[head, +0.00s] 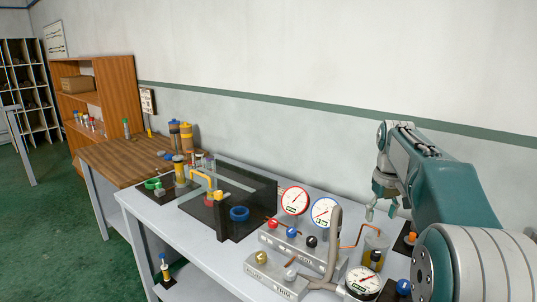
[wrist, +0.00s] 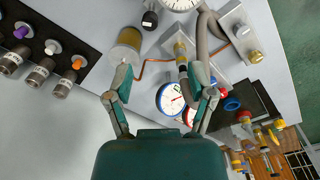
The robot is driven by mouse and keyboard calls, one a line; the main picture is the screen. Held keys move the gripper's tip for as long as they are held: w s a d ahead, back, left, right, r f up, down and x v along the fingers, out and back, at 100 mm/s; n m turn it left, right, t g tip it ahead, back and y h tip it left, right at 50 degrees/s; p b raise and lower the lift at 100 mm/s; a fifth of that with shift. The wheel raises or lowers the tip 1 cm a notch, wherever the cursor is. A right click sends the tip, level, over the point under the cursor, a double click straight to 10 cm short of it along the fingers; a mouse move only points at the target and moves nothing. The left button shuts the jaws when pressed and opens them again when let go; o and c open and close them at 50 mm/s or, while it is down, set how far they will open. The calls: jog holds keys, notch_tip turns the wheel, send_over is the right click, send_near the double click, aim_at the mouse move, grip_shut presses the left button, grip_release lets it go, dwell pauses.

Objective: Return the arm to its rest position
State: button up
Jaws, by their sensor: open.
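My arm (head: 445,190) rises from the lower right of the head view, with its teal and grey links bent above the right end of the bench. My gripper (head: 380,211) hangs from the arm's far end, fingers down, above the gauges and a small jar. In the wrist view my gripper (wrist: 164,82) has its two fingers spread wide apart. Nothing is held between them. The blue-rimmed gauge (wrist: 172,97) shows in the gap, below the fingers and apart from them. The base of the arm is cut off by the picture edge.
The grey bench (head: 205,262) carries red-rimmed (head: 295,200) and blue-rimmed (head: 324,212) gauges, valve blocks (head: 277,278), and a dark-walled box (head: 245,205). A wooden table (head: 125,160) and shelf (head: 117,90) stand farther left. The wall (head: 330,50) runs behind the bench. Green floor is free at left.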

jog(key=s+a+r+t, duration=0.1)
jog(key=s+a+r, duration=0.2)
jog(key=s+a, duration=0.35)
jog(key=s+a+f+t, duration=0.2)
jog(key=s+a+f, duration=0.2)
jog(key=s, duration=0.7)
jog(key=s+a+f+m+t, duration=0.1)
jog(key=s+a+f, duration=0.3)
jog(key=s, duration=0.7)
jog(key=shift+a+f+t, duration=0.25)
jog(key=shift+f+t, duration=0.1)
jog(key=shift+t, duration=0.25)
jog(key=shift+d, duration=0.1)
dwell(1.0)
